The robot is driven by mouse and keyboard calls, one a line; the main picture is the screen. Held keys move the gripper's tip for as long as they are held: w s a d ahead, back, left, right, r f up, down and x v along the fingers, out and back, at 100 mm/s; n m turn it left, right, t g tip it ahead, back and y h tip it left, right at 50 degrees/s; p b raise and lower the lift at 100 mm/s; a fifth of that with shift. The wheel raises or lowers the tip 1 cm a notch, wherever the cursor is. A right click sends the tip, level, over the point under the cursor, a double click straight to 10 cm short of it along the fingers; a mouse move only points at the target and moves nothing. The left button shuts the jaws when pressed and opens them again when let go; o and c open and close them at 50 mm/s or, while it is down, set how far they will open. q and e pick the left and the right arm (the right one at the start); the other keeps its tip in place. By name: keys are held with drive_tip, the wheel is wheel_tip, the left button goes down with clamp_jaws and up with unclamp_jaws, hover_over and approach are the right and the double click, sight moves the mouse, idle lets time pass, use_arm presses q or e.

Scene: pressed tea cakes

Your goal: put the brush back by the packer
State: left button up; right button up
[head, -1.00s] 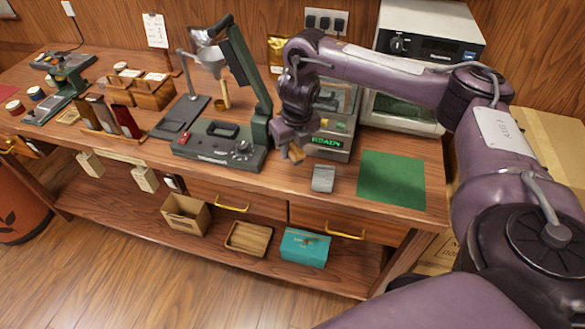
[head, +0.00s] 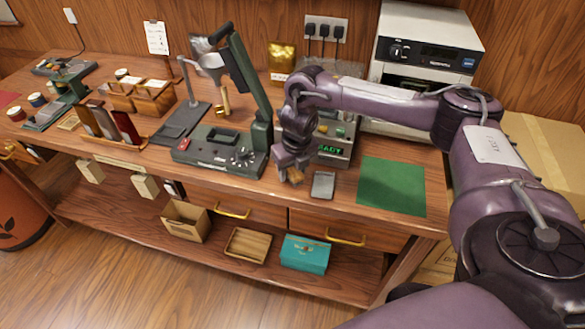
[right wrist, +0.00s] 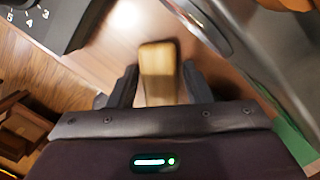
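My right gripper (head: 292,174) is low over the front of the bench, fingers pointing down. In the right wrist view a blurred tan wooden block, which looks like the brush (right wrist: 158,72), stands between the two dark fingers (right wrist: 160,88). The fingers appear closed on it, and its lower end is hard to make out. A machine with a green READY display (head: 335,148), probably the packer, stands just behind and right of the gripper, partly hidden by my arm. My left gripper is out of view.
A small grey flat item (head: 323,184) lies right beside the gripper. A green mat (head: 391,186) lies further right. A dark green press-like device (head: 222,150) stands close on the left. A white oven-like unit (head: 425,45) stands behind.

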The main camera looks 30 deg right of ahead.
sight(294, 169)
drive_tip(key=shift+o, duration=0.5)
drive_tip(key=shift+r, duration=0.15)
drive_tip(key=shift+r, duration=0.2)
drive_tip(key=r, duration=0.4)
drive_tip(key=shift+s+r, duration=0.25)
drive_tip(key=shift+r, duration=0.05)
wheel_tip(294, 169, up, 7)
drive_tip(key=s+p, duration=0.1)
drive_tip(key=p, duration=0.2)
drive_tip(key=shift+s, duration=0.15)
drive_tip(key=shift+a, duration=0.1)
